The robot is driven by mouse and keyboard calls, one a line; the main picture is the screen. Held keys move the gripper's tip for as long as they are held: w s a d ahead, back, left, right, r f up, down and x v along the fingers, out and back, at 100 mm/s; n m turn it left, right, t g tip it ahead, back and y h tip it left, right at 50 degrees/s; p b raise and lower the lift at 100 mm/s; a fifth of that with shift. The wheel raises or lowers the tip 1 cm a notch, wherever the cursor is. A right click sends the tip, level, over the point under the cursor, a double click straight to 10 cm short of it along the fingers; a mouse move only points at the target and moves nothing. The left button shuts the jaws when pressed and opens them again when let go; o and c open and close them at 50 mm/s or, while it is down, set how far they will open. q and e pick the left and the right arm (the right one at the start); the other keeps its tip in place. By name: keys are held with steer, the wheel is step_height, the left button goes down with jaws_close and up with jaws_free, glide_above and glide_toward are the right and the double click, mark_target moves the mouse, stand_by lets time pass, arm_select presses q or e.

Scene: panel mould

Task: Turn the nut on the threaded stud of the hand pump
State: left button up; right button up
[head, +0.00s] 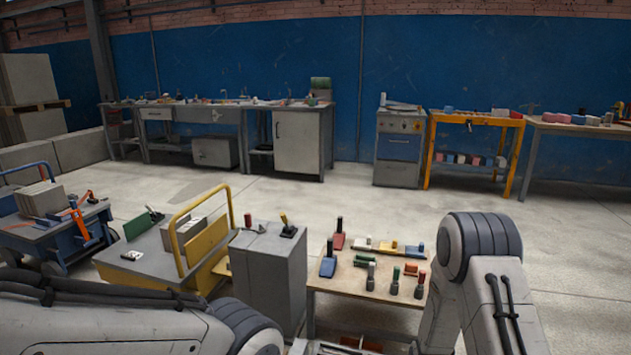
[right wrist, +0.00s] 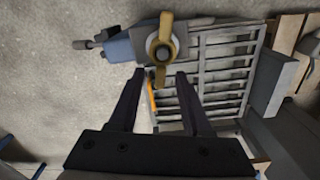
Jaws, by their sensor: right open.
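A brass-yellow wing nut (right wrist: 167,28) sits on the round end of a stud (right wrist: 162,53) at the top of the right wrist view. Its wings point roughly up and down in the picture. Behind it is the blue and grey body of the hand pump (right wrist: 119,48), with a grey rod sticking out to the left. My right gripper (right wrist: 160,74) is open, its two dark fingers apart. The nut's lower wing shows between the fingertips; I cannot tell whether they touch it. I cannot make out the pump in the head view. My left gripper is not in view.
A grey slatted grate (right wrist: 212,75) lies behind the right fingers. In the head view, a low wooden table (head: 336,283) holds several small tools. A grey cabinet (head: 262,275) and a yellow-handled cart (head: 150,262) stand left of it. Open floor lies beyond.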

step_height(320, 180, up, 10)
steer(key=p, duration=0.2)
steer(key=shift+p, duration=0.4)
